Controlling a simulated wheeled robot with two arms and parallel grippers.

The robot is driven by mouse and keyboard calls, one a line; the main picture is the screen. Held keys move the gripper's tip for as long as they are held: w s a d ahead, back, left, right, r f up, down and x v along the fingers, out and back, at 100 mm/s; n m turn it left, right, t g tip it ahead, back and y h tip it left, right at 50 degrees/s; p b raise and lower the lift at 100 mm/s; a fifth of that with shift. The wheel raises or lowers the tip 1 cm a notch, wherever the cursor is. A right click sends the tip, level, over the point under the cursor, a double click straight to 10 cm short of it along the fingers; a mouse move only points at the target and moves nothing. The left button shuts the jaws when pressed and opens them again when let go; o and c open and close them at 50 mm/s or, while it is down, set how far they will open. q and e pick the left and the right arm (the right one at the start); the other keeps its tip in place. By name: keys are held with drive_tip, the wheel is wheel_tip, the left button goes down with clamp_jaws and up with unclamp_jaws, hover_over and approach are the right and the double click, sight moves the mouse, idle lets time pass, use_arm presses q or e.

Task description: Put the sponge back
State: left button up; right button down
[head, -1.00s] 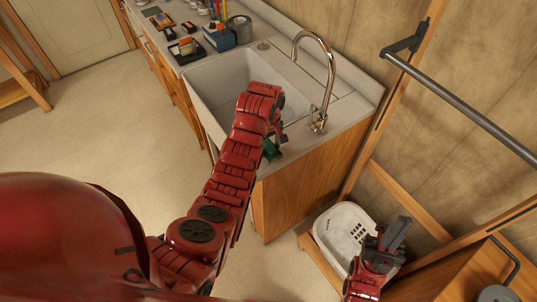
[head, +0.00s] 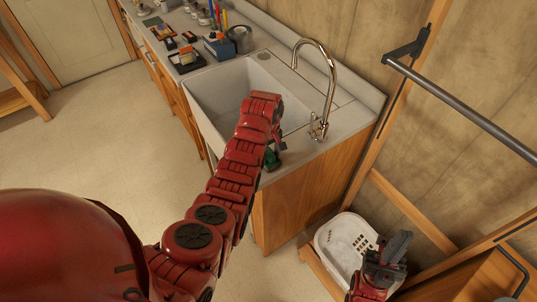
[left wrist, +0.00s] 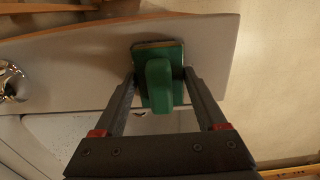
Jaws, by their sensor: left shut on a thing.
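The sponge, a green block with a rounded grip and a thin paler edge (left wrist: 160,62), is between the fingers of my left gripper (left wrist: 160,90) in the left wrist view. My left gripper is shut on it. In the head view the sponge (head: 271,160) shows as a small green patch beside my left gripper (head: 277,146), at the front of the counter right of the sink. I cannot tell whether it touches the counter. My right gripper (head: 395,248) is empty, above the white basket; its finger gap is unclear.
The white sink (head: 225,95) and curved tap (head: 330,75) are beside my left arm. The grey counter (head: 300,147) has bare room near the tap. Several small items and a grey roll (head: 240,38) stand farther back. A white basket (head: 345,235) is low right; a metal rail (head: 460,108) crosses the right.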

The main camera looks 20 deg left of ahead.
use_arm(q)
drive_tip(key=o, duration=1.1)
drive_tip(key=shift+f, duration=0.1)
drive_tip(key=shift+o, duration=0.2)
